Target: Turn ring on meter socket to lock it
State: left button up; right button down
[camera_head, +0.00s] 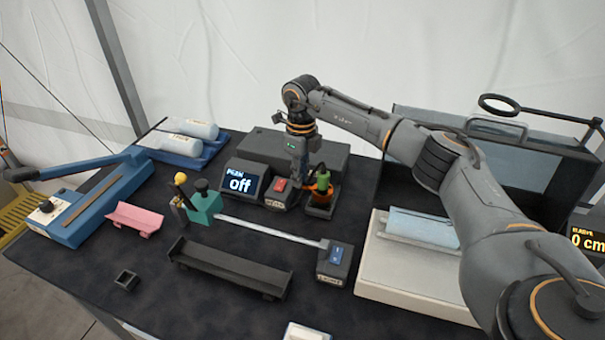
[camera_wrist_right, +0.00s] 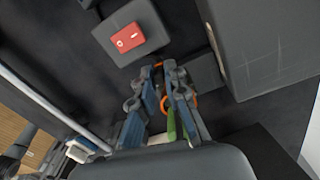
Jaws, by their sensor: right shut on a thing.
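The meter socket (camera_head: 319,206) is a small dark block near the back middle of the table. A green part (camera_head: 323,180) stands upright on it, with an orange ring (camera_head: 319,190) around its lower part. My right gripper (camera_head: 304,180) reaches down from above, just left of the green part. In the right wrist view, my right gripper (camera_wrist_right: 163,68) has its blue-sided fingers close together, and pieces of the orange ring (camera_wrist_right: 195,101) show beside the right finger. The green part (camera_wrist_right: 171,126) shows low between the fingers. The exact contact is hidden. My left gripper is not in view.
A screen reading "off" (camera_head: 240,183) and a box with a red switch (camera_head: 281,191) stand close left of the socket. A dark case (camera_head: 262,146) is behind. A black tray (camera_head: 225,268) and a long probe (camera_head: 265,229) lie in front.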

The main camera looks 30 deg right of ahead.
jog(key=shift+s+a+n, duration=0.15)
jog(key=shift+a+n, duration=0.05)
jog(key=shift+n, duration=0.2)
jog(key=c, duration=1.6)
grip_release()
jog(key=shift+a, duration=0.1)
jog(key=shift+c, duration=0.2)
jog(key=shift+r, duration=0.1)
notch_tip(320, 180, up, 12)
jog(key=shift+d, duration=0.2)
